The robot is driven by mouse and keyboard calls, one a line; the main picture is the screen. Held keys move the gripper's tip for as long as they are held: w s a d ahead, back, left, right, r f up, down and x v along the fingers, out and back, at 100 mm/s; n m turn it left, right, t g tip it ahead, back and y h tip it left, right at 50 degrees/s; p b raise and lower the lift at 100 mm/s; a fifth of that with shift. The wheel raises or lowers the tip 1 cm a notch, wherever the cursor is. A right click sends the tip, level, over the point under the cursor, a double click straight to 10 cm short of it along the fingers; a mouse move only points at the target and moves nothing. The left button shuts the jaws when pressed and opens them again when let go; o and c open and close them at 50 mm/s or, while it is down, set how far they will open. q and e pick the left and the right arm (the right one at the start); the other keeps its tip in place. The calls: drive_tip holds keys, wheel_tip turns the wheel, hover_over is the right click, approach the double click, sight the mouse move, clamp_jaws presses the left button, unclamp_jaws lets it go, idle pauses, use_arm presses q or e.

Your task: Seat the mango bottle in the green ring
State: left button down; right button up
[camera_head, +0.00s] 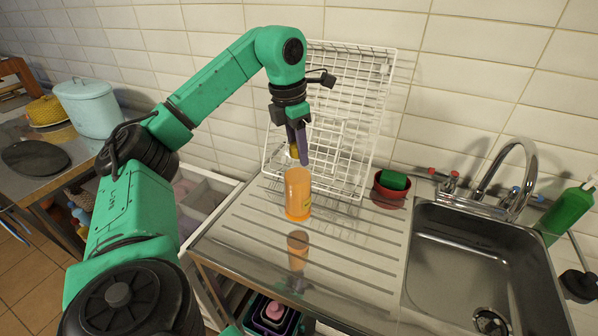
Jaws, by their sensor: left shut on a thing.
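The mango bottle (298,194) is orange with a yellowish cap and looks upright over the ribbed steel drainboard (240,240). My left gripper (298,150) comes down from above and is shut on the bottle's top end, its purple fingers partly hiding the cap. An orange patch below the bottle looks like its reflection in the steel. A small gap between the two suggests that the bottle is just off the surface. I cannot make out a green ring anywhere. My right gripper is not in view.
A white wire rack (350,75) leans on the tiled wall behind the bottle. A red bowl (388,199) with a green sponge (393,180) stands right of it. Further right are the sink (470,262), tap (518,178) and green bottle (570,212). The front drainboard is clear.

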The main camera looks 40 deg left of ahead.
sight(299, 167)
use_arm(q)
drive_tip(key=shift+f, duration=2.45)
drive_tip(key=shift+c, duration=2.2)
unclamp_jaws()
drive_tip(key=shift+s+d, duration=0.1)
